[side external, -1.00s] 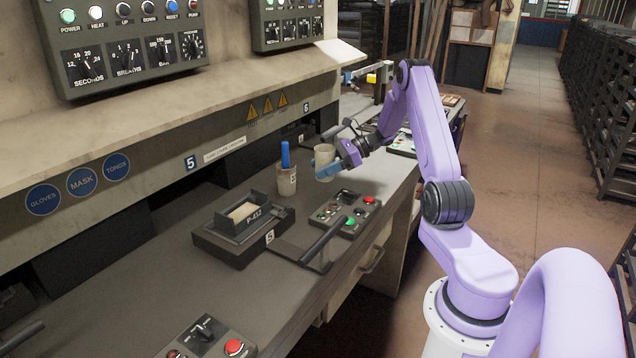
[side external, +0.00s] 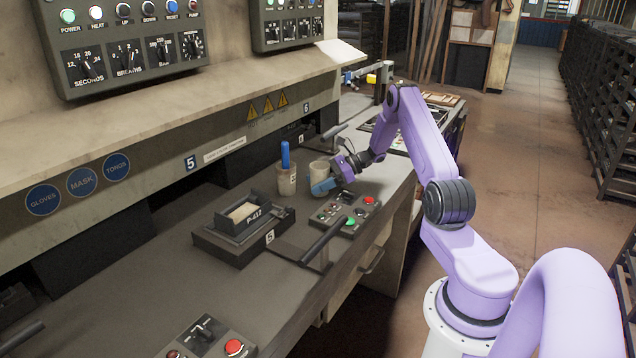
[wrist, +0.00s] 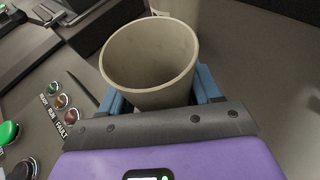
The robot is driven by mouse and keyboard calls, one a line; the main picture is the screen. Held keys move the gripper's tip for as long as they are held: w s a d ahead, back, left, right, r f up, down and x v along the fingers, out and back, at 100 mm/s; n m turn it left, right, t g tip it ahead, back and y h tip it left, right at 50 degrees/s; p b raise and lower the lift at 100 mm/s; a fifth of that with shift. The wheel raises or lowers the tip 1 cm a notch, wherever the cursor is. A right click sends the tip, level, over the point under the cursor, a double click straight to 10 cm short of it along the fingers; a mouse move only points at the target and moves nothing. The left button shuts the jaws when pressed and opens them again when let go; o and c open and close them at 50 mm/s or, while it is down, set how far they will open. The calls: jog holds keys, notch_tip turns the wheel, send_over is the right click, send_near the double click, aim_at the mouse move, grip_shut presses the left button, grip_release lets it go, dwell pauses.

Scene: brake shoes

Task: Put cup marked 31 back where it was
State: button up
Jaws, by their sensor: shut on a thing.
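A grey-beige cup (side external: 318,172) is between the fingers of my gripper (side external: 324,187), beside a second cup (side external: 287,182) with a blue-handled tool (side external: 285,156) standing in it. My gripper is shut on the first cup, which is upright or nearly so, low over the bench. I cannot tell whether its base touches the bench. In the wrist view the held cup (wrist: 150,60) looks empty, with a blue finger on each side. No number on it can be read in either view. Part of the second cup seems to show behind it.
A button panel (side external: 345,214) lies just in front of the cups. A fixture labelled P-412 (side external: 240,232) and a black bar handle (side external: 322,242) are to the left and front. The press front is behind. Bare bench (side external: 385,178) lies to the right.

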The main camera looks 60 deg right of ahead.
jog(key=shift+f, duration=0.1)
jog(key=o, duration=1.2)
jog(key=shift+c, duration=0.2)
jog(key=v, duration=1.2)
